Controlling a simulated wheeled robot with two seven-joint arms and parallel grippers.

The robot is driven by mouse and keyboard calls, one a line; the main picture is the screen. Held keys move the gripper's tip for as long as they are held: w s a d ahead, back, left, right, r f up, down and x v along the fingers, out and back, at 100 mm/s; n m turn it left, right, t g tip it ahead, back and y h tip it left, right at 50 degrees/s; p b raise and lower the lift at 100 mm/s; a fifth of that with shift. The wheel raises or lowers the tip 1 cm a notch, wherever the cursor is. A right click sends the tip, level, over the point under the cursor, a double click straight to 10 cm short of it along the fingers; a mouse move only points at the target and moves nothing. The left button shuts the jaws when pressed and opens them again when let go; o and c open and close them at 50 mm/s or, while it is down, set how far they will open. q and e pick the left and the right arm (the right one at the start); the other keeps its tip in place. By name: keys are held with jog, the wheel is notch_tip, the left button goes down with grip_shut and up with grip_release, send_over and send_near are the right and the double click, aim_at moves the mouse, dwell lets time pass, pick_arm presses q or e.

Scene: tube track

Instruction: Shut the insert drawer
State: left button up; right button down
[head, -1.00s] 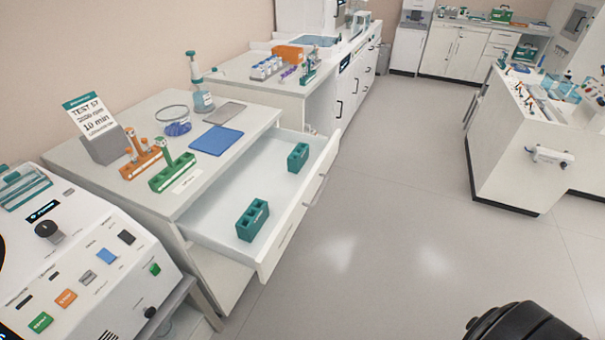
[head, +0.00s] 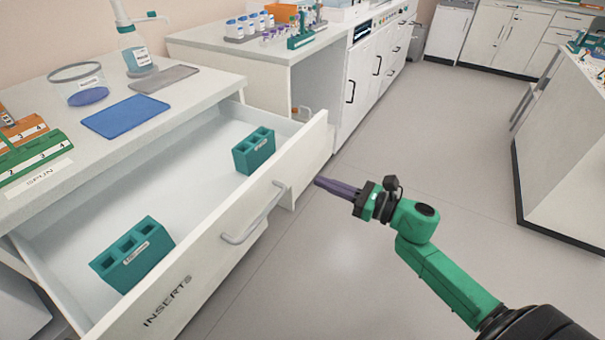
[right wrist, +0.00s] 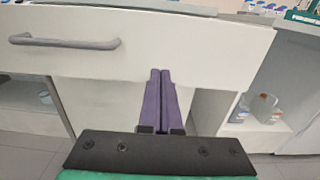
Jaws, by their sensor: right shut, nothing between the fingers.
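The insert drawer (head: 210,262) stands pulled out from the white bench, with "INSERTS" on its front and a grey bar handle (head: 255,215). Two teal insert blocks lie inside, one near (head: 133,256) and one farther back (head: 254,151). In the right wrist view the drawer front (right wrist: 190,45) spans the top, with its handle (right wrist: 65,43) at the left. My right gripper (head: 318,182) is shut and empty, its purple fingers pointing at the drawer front's far end, right of the handle. In the right wrist view its fingertips (right wrist: 160,73) appear at the front's lower edge; contact is unclear. My left gripper is out of view.
The benchtop (head: 195,95) holds a blue mat (head: 125,117), a glass dish (head: 78,84), a wash bottle (head: 135,52) and a green rack (head: 35,158). A second bench (head: 330,65) stands beyond the drawer. The floor on the right is clear up to a white island.

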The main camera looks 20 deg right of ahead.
aim_at(292, 170)
jog(key=p+x, duration=0.1)
jog(key=x, duration=0.5)
jog(key=shift+w+d, duration=0.1)
jog(key=shift+w, duration=0.05)
jog(key=shift+w+a, duration=0.1)
jog(key=shift+a, duration=0.1)
jog(key=shift+f, duration=0.1)
jog(key=shift+w, duration=0.1)
